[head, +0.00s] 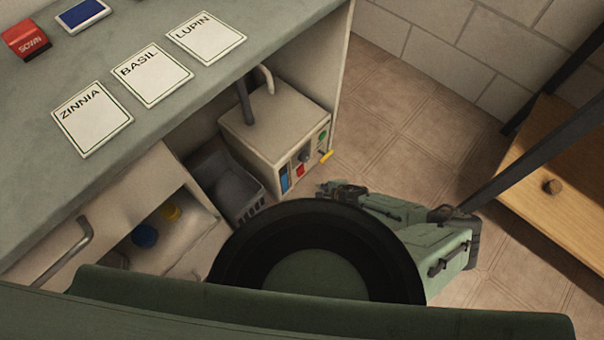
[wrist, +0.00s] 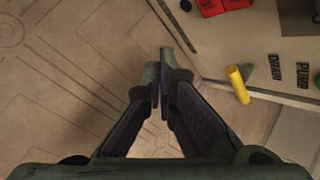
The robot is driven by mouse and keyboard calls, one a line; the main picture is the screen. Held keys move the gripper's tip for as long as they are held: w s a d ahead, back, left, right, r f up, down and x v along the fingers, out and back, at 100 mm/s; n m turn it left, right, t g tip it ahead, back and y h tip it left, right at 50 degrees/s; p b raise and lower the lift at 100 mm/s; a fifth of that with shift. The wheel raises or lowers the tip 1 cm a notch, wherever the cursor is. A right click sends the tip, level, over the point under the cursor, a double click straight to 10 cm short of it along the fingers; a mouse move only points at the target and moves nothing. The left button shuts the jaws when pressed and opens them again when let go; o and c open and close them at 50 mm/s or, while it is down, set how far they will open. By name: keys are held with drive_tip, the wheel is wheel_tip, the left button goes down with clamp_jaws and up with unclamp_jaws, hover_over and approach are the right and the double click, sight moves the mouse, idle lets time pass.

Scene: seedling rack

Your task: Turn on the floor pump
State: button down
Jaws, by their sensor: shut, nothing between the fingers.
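The floor pump (head: 262,138) is a pale box under the bench, with hoses on top. Its front panel carries a green button (head: 323,135), a yellow lever (head: 326,156), a dark knob, a red switch (head: 300,170) and a blue strip. In the wrist view, the yellow lever (wrist: 238,84) is by the word DRAIN and the green button (wrist: 318,81) by PUMP, cut by the right edge. My gripper (wrist: 164,77) is shut and empty, left of the yellow lever and apart from it. In the head view, my arm mostly hides the gripper, in front of the pump.
The bench top (head: 130,50) holds cards for ZINNIA, BASIL and LUPIN. A wooden cabinet (head: 550,180) is at right. Tiled floor between is clear.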

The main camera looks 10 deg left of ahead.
drive_tip(key=shift+w+a+f+b, duration=0.1)
drive_tip(key=shift+w+a+b, duration=0.05)
drive_tip(key=shift+w+a, duration=0.5)
drive_tip(key=shift+w+a+f+b, duration=0.2)
drive_tip(key=shift+w+a, duration=0.25)
drive_tip(key=shift+a, duration=0.45)
drive_tip(key=shift+w+a+f+b, duration=0.1)
drive_tip(key=shift+w+a+b, duration=0.05)
drive_tip(key=shift+w+a, duration=0.5)
drive_tip(key=shift+a, duration=0.25)
drive_tip(key=shift+w+a, duration=0.15)
drive_tip(key=shift+w+a, duration=0.2)
drive_tip(key=shift+a, duration=0.1)
idle(0.3)
drive_tip(key=shift+d, duration=0.15)
drive_tip(key=shift+s+d, duration=0.5)
idle(0.3)
drive_tip(key=shift+s+d+r, duration=0.2)
drive_tip(key=shift+s+d, duration=0.55)
drive_tip(key=shift+d, duration=0.25)
drive_tip(key=shift+s+d+r, duration=0.15)
drive_tip(key=shift+s+d, duration=0.55)
drive_tip(key=shift+d, duration=0.3)
